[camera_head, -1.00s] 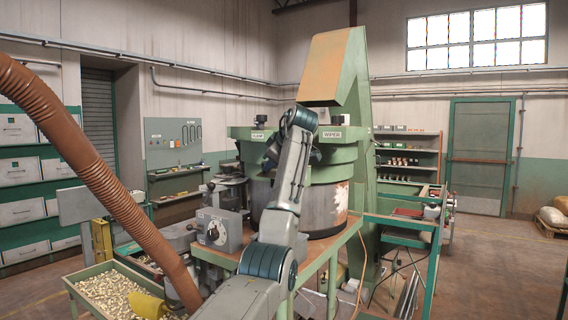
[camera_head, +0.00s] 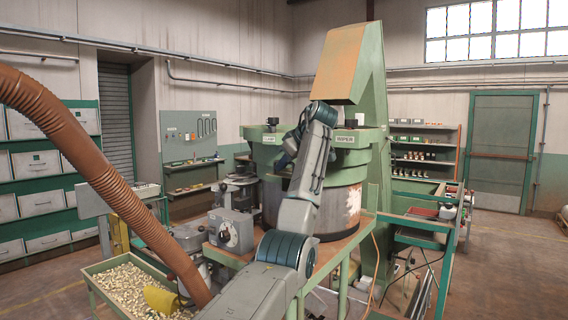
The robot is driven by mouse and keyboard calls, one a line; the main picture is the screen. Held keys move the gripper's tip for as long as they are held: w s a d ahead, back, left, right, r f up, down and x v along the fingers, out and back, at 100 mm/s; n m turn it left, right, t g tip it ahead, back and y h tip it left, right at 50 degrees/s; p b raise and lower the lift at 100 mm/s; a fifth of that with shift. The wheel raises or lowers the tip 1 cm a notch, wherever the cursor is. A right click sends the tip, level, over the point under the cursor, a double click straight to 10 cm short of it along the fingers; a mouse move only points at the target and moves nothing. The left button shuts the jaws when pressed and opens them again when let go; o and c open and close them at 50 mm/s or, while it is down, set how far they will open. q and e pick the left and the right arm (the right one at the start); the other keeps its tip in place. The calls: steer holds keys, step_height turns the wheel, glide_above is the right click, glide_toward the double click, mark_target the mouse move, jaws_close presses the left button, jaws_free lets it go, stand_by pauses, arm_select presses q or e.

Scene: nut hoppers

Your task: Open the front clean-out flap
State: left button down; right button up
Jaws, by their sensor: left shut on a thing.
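My left gripper (camera_head: 284,160) is a small dark shape at the collar's lower front edge. It is shut on a small part there, which the wrist and fingers mostly hide. I cannot make out the clean-out flap itself or whether it is open. A label (camera_head: 272,139) left of the gripper is too small to read surely. My right gripper is not in view.
A grey control box (camera_head: 231,230) with a dial stands left of the drum. A brown ribbed hose (camera_head: 100,175) slants across the left. A tray of small pale parts (camera_head: 93,270) stands at lower left. A green frame (camera_head: 445,262) stands at right, with open floor beyond.

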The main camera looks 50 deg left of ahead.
arm_select(q)
steer(key=c, duration=1.5)
jaws_free()
steer(key=shift+w, duration=0.1)
steer(key=shift+d+r+b, duration=0.25)
steer(key=shift+d+b, duration=0.1)
steer(key=shift+d, duration=0.05)
steer(key=b+v, duration=0.2)
steer(key=v, duration=0.7)
steer(key=shift+d+r+b, duration=0.25)
steer(key=shift+r+b, duration=0.1)
steer(key=shift+w+f, duration=0.1)
steer(key=shift+f, duration=0.05)
